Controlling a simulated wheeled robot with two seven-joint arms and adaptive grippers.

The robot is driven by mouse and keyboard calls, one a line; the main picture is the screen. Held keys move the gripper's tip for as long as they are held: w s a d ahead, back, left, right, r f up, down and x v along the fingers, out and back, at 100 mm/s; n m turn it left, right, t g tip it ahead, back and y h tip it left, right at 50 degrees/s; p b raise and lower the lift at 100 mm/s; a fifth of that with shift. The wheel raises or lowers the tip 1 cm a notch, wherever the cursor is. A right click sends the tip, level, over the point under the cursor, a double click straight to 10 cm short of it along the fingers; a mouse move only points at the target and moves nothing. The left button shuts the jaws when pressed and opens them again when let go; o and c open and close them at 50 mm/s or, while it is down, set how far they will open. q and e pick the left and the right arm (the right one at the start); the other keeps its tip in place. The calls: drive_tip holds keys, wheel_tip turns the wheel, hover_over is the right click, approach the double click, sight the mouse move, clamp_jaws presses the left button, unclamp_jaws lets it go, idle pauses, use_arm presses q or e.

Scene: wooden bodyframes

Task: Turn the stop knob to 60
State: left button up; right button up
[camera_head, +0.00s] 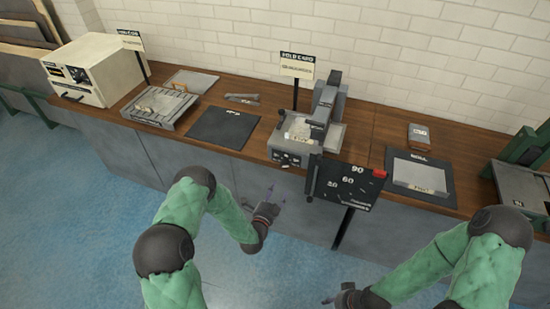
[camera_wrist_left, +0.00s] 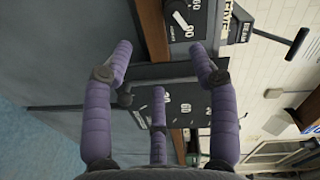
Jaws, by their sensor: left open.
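A grey folding machine (camera_head: 298,138) stands at the bench's front edge under a "FOLD CARD" sign. Its front face carries small dark controls (camera_head: 288,158). In the left wrist view, a dark round dial (camera_wrist_left: 181,18) with a white pointer and numbers including 60 shows at the top edge, probably the stop knob; its exact reading is unclear. My left gripper (camera_head: 276,195) is open and empty in front of the bench, below the machine and apart from it. Its purple fingers (camera_wrist_left: 166,75) spread before a black panel. My right gripper (camera_head: 328,301) is at the bottom, its fingers mostly unseen.
The black scale panel (camera_head: 345,183) marked 60 and 90, with a red piece at its corner, juts out beside the machine. Left are a black mat (camera_head: 222,128), a grey tray (camera_head: 158,108) and a cream box (camera_head: 98,68). Blue floor lies open in front.

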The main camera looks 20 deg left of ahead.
sight(284, 167)
use_arm(q)
drive_tip(key=shift+m+t, duration=0.4)
drive_tip(key=shift+m, duration=0.1)
drive_tip(key=w, duration=0.3)
drive_tip(key=w+r+b, duration=0.1)
drive_tip(key=w, duration=0.7)
drive_tip(key=shift+w+a+r+b, duration=0.25)
drive_tip(key=shift+a+r+b, duration=0.05)
drive_tip(key=c, duration=1.1)
